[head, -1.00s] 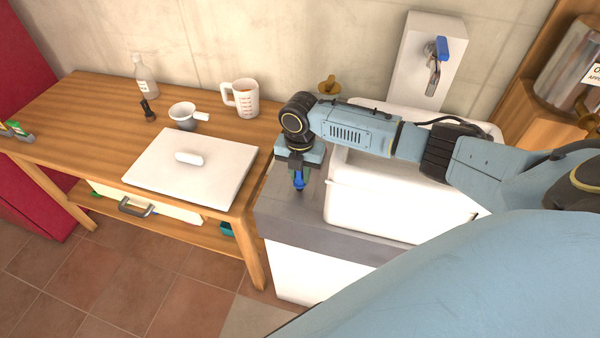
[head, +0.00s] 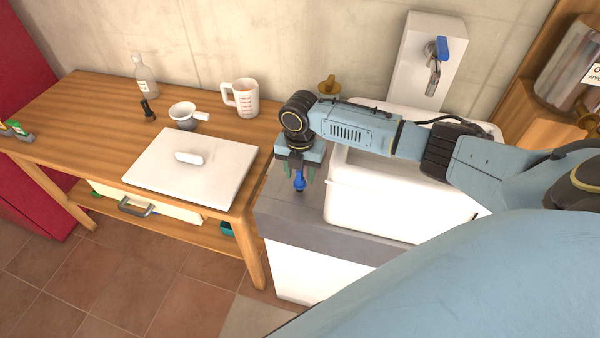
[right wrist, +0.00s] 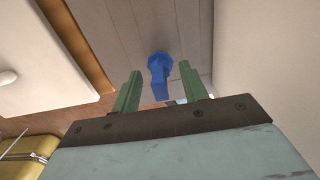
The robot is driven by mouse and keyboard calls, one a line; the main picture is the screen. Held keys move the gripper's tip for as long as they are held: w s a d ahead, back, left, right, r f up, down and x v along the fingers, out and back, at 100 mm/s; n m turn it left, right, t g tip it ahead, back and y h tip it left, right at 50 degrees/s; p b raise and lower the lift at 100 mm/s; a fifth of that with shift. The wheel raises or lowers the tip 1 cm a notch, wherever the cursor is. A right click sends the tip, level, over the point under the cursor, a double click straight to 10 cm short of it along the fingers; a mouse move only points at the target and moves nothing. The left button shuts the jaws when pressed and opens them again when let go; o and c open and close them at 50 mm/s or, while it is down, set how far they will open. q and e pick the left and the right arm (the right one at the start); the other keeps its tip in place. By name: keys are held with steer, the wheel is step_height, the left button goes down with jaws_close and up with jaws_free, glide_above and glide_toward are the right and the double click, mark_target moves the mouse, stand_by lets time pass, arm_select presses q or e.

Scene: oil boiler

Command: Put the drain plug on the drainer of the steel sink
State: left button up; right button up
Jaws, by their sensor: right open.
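The blue drain plug (head: 299,181) stands on the grey ribbed drainer (head: 290,218) of the steel sink, left of the white basin. In the right wrist view the plug (right wrist: 158,72) shows between the two green fingertips, with a gap on each side. My right gripper (head: 299,174) points down over the drainer and is open around the plug, holding nothing. The plug's foot appears to rest on the drainer surface. My left gripper is not in view.
The white basin (head: 370,215) lies right of my gripper, with a blue-handled tap (head: 436,62) behind.

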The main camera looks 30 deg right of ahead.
step_height(320, 180, up, 12)
steer(key=shift+f+p, duration=0.25)
steer(key=shift+p, duration=0.05)
